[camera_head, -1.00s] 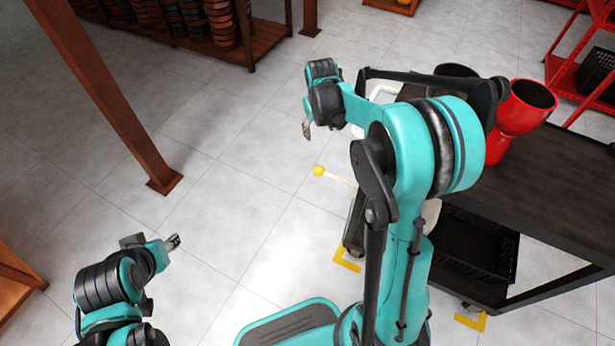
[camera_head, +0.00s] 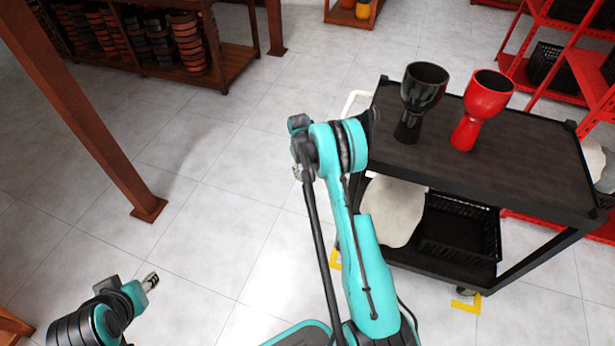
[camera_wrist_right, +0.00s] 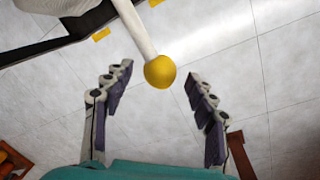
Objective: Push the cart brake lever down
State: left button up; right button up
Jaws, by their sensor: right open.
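The brake lever is a white rod (camera_wrist_right: 136,28) with a yellow ball knob (camera_wrist_right: 160,72) in the right wrist view. The knob sits between and slightly beyond the fingertips of my right gripper (camera_wrist_right: 160,78), which is open and empty. No contact with the knob shows. In the head view the lever is hidden behind my right arm, and my right gripper (camera_head: 297,172) shows only in part. The black cart (camera_head: 535,155) stands on the right. My left gripper (camera_head: 150,282) is at the lower left, far from the cart, too small to read its fingers.
A black goblet drum (camera_head: 424,88) and a red one (camera_head: 485,103) stand on the cart top. A black crate (camera_head: 460,235) is on its lower shelf. A wooden post (camera_head: 95,120) stands at the left. The floor between is clear.

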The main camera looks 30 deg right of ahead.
jog(key=shift+d+f, duration=0.15)
jog(key=shift+f, duration=0.8)
grip_shut()
jog(key=shift+f+b, duration=0.1)
jog(key=shift+b, duration=0.2)
